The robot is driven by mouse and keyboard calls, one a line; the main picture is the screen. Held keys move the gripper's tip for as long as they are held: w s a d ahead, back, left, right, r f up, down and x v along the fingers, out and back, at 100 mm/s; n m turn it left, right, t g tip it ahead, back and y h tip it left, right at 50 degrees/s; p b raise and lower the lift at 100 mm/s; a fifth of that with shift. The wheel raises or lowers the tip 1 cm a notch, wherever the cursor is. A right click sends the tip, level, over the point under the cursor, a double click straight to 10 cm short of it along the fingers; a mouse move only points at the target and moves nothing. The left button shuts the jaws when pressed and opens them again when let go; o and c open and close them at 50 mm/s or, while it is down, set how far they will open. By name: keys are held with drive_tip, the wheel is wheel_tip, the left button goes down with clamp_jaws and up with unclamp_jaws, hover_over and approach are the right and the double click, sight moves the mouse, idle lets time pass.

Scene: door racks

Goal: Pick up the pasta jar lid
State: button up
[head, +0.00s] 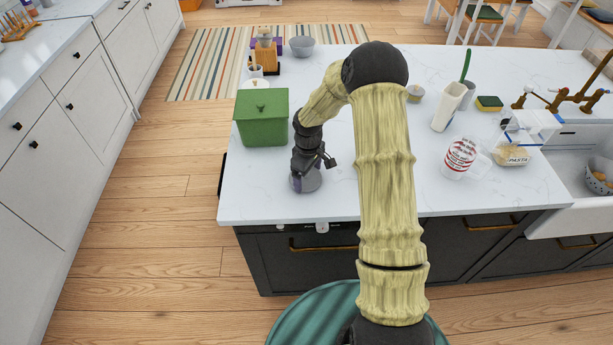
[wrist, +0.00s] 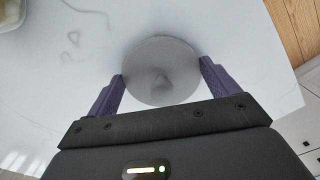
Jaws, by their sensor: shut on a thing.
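I cannot tell whether the lid is clear of the counter. A clear jar labelled PASTA (head: 516,157) is at the right, near the sink.
A green box (head: 262,122) stands just left of my gripper. A jar with a red and white label (head: 461,156), a white utensil holder (head: 448,108) and a sponge (head: 489,103) are at the right. The counter's (head: 265,207) front edge is close to the lid.

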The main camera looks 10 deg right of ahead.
wheel_tip(320, 180, up, 9)
drive_tip(key=shift+r+b, duration=0.1)
drive_tip(key=shift+b, duration=0.85)
drive_tip(key=shift+s+a+f+m+p, duration=0.15)
drive_tip(key=shift+s+f+m+p, duration=0.2)
drive_tip(key=shift+p, duration=0.35)
drive_tip(key=s+f+m+p, duration=0.2)
drive_tip(key=p, duration=0.1)
drive_tip(key=s+f+m+p, duration=0.2)
drive_tip(key=s+m+p, duration=0.1)
drive_tip(key=s+f+m+p, duration=0.2)
drive_tip(key=f+p, duration=0.1)
drive_tip(key=shift+s+a+m, duration=0.15)
drive_tip(key=shift+a+m, duration=0.2)
drive_tip(key=shift+s+f, duration=0.1)
drive_tip(key=shift+f, duration=0.2)
